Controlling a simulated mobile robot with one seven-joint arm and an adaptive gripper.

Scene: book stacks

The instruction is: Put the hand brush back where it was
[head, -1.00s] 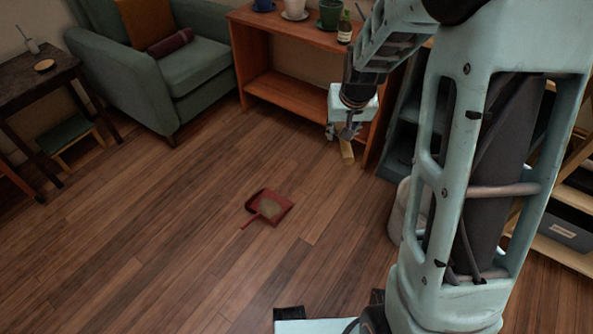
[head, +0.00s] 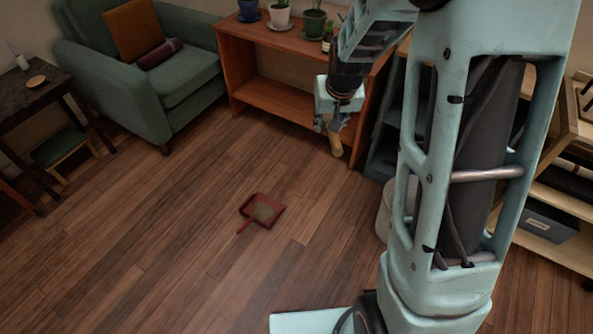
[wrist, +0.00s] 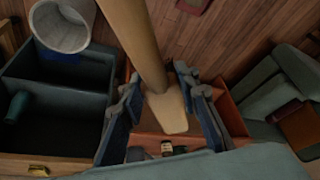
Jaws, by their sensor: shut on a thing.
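My gripper (head: 332,122) hangs in the air in front of the wooden shelf unit, fingers pointing down. It is shut on a pale wooden piece, the hand brush (head: 336,147), which sticks out below the fingers. In the wrist view the brush (wrist: 137,38) runs as a long wooden bar from the top edge to a broad flat end between the fingers (wrist: 167,108). Its bristles cannot be made out. A red dustpan (head: 263,210) lies on the open floor, apart from the gripper, with its handle toward the lower left.
The orange-brown shelf unit (head: 270,93) holds potted plants and a small bottle. A dark open shelf (wrist: 62,72) and a pale bin (wrist: 62,27) stand beside it. A green armchair (head: 180,82) and dark table (head: 40,92) are at left.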

